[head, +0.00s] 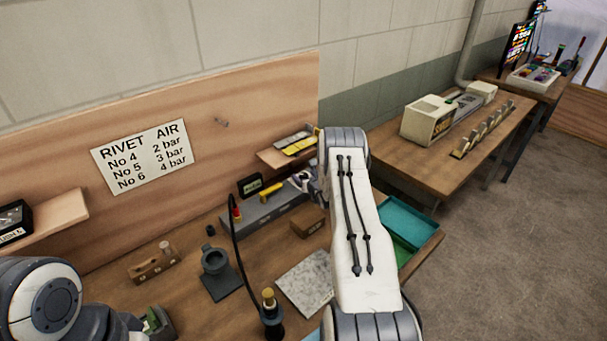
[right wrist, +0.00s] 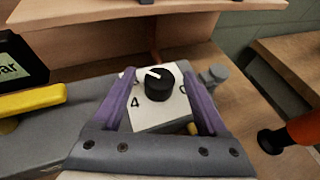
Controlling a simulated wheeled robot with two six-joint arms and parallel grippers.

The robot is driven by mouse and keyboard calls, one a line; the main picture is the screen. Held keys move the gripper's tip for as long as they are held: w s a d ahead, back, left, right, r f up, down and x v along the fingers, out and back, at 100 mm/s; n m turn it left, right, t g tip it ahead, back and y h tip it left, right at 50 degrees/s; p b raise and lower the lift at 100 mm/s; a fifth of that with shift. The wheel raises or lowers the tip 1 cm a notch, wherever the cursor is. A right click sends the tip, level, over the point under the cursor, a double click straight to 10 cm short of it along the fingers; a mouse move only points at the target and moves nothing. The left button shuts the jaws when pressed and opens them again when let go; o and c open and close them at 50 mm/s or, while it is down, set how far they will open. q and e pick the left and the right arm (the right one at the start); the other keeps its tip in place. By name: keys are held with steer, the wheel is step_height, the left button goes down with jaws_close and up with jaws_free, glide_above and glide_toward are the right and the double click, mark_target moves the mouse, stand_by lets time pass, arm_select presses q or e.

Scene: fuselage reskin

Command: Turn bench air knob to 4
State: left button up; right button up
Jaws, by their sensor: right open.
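The black bench air knob (right wrist: 160,86) sits on a white dial plate (right wrist: 155,118) in the right wrist view. Its white pointer mark points to the upper left. The figure 4 is printed at the knob's lower left; other marks are partly hidden by the fingers. My right gripper (right wrist: 159,84) is open, with one purple finger on each side of the knob and visible gaps between. In the head view the grey air unit (head: 262,212) stands on the bench, and my right arm hides the knob. My left gripper is out of view.
A yellow handle (right wrist: 30,101) and a dark display (right wrist: 15,62) are left of the dial. A wooden shelf (right wrist: 110,20) overhangs behind. A rivet chart (head: 142,156) hangs on the backboard. A small brown box (head: 307,222) and a teal tray (head: 408,222) are near my right arm.

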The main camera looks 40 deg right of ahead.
steer(key=shift+w+d+f, duration=0.15)
steer(key=shift+w+f, duration=0.1)
steer(key=shift+w, duration=0.4)
jaws_close()
steer(key=shift+d+f+n+y+b, duration=0.1)
steer(key=shift+f+n+y+b, duration=0.15)
steer(key=shift+b, duration=0.4)
steer(key=n+y+b, duration=0.7)
steer(key=y+b, duration=0.1)
steer(key=b, duration=0.3)
steer(key=shift+b, duration=0.35)
steer(key=shift+r+n+g+y+b, duration=0.15)
steer(key=shift+n+g+y+b, duration=0.25)
steer(key=shift+n+y+b, duration=0.5)
steer(key=shift+b, duration=0.3)
steer(key=shift+r, duration=0.1)
